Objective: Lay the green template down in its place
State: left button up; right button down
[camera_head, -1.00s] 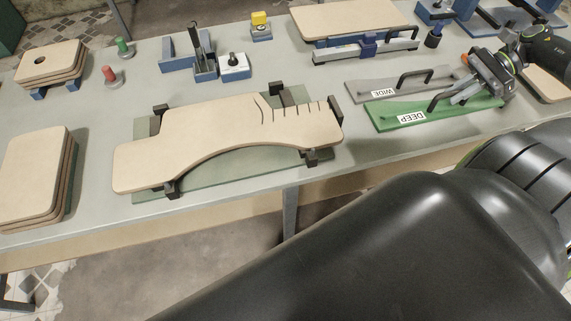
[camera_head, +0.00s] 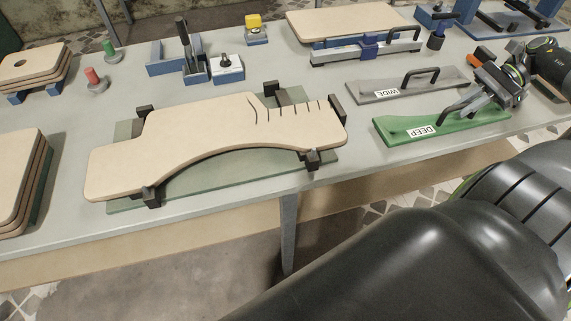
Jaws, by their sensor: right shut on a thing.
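The green template (camera_head: 395,130) has a white label reading DEEP and a dark bow handle. It lies at the right of the bench, near the front edge, in front of the grey template. My right gripper (camera_head: 458,106) reaches in from the right and is shut on the green template's handle. Whether the template touches the bench or hangs just above it is hard to tell. My left gripper is not in view.
The grey WIDE template (camera_head: 400,92) lies just behind. A curved board (camera_head: 215,140) sits among black clamps on a glassy plate at the middle. Board stacks (camera_head: 18,175) stand at left. Blue fixtures (camera_head: 365,48) line the back. Bare bench shows between the plate and the templates.

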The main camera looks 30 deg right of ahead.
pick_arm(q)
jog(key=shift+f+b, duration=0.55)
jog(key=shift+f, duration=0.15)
pick_arm(e)
jog(key=shift+f, duration=0.75)
jog(key=c, duration=1.4)
grip_release()
jog(key=shift+o, duration=0.2)
